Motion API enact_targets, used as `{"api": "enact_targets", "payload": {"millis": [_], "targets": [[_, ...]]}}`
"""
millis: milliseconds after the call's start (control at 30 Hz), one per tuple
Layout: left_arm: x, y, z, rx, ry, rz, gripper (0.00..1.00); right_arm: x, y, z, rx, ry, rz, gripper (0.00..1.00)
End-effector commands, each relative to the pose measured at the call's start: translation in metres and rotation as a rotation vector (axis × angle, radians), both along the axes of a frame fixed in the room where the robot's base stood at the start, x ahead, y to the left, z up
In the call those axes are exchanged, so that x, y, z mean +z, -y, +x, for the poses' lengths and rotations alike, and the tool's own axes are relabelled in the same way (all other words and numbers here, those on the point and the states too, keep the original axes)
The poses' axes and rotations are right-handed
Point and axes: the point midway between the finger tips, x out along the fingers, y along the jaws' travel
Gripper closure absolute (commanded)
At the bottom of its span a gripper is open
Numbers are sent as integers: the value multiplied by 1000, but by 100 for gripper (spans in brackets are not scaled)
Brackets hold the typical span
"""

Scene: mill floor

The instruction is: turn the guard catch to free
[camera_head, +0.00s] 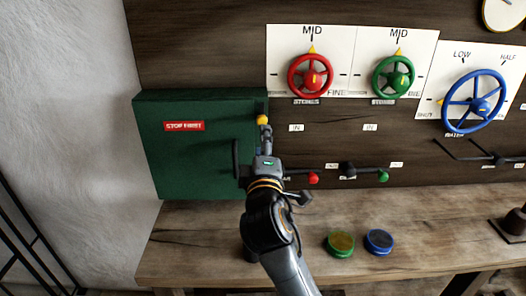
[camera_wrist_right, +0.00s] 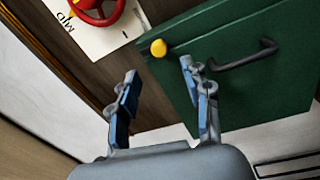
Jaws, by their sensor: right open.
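The guard is a dark green box (camera_head: 190,150) with a red "STOP FIRST" label, and it looks shut. A yellow knob (camera_head: 262,120), apparently the guard catch, sits at its right edge. The knob also shows in the right wrist view (camera_wrist_right: 158,48), just beyond my fingertips. My right gripper (camera_head: 266,138) is just below the knob in the head view. In the wrist view my right gripper (camera_wrist_right: 158,75) is open and empty, its fingers apart on either side of the line to the knob. Whether they touch it, I cannot tell. My left gripper is out of view.
A black handle (camera_head: 236,158) is on the guard, close to my right gripper. Right of it are levers with red (camera_head: 313,178) and green (camera_head: 383,176) knobs. Red (camera_head: 310,77), green (camera_head: 393,78) and blue (camera_head: 473,101) handwheels are above. Two round pots (camera_head: 341,243) stand on the bench (camera_head: 430,230).

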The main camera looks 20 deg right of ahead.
Motion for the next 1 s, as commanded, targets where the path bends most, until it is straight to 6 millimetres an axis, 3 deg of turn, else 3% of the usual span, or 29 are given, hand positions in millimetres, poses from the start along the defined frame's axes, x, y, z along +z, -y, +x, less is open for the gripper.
{"api": "enact_targets", "payload": {"millis": [233,733,867,967,1000], "targets": [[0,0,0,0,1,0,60,-2,-8,-25,0,-1,1,51],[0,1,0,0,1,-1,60,-6,-7,-28,0,-8,9,51],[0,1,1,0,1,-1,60,-42,1,-35,3,-83,104,51],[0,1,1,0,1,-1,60,-100,13,-53,-5,-206,267,51],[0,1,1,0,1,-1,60,-127,18,-65,-16,-266,349,51]]}}
